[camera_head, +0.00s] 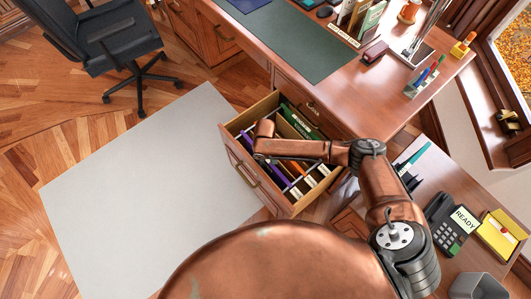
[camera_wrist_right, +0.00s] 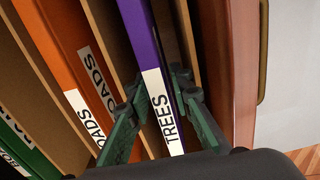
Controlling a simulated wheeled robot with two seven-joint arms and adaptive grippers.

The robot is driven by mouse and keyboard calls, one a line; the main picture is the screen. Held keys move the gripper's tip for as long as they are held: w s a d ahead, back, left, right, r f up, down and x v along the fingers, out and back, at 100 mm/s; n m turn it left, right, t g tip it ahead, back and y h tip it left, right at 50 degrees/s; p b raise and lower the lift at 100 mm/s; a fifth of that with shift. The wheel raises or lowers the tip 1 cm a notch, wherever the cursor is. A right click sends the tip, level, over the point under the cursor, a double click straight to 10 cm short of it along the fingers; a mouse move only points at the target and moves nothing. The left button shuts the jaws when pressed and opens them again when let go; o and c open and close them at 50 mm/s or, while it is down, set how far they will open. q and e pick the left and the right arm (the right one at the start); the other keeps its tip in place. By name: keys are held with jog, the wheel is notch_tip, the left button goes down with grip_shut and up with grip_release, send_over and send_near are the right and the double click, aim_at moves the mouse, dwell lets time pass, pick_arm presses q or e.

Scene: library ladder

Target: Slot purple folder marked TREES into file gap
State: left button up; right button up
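The purple folder (camera_wrist_right: 150,55) marked TREES stands on edge in the open desk drawer (camera_head: 229,152), between brown dividers. Its purple edge also shows in the head view (camera_head: 280,174), partly under my right arm. In the wrist view my right gripper (camera_wrist_right: 161,92) has one green finger on each side of the folder, close against it near the white label. It appears shut on the folder. In the head view the fingertips are hidden by my wrist. The folder's lower part is hidden in the drawer. My left gripper is out of view.
An orange folder (camera_wrist_right: 68,48) marked ROADS and a green folder (camera_wrist_right: 38,160) stand left of the purple one in the wrist view. The drawer's front panel is close on the right. The desk (camera_head: 375,86) is above the drawer. A phone (camera_head: 450,222) showing READY sits at right.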

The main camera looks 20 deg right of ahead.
notch_tip(320, 180, up, 5)
jog(key=shift+p, duration=0.85)
notch_tip(320, 180, up, 5)
jog(key=shift+r+p, duration=0.15)
jog(key=shift+p, duration=0.85)
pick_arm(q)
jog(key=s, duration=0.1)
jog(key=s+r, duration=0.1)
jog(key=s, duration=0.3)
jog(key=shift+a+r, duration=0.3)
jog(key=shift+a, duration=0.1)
pick_arm(e)
jog(key=shift+r, duration=0.4)
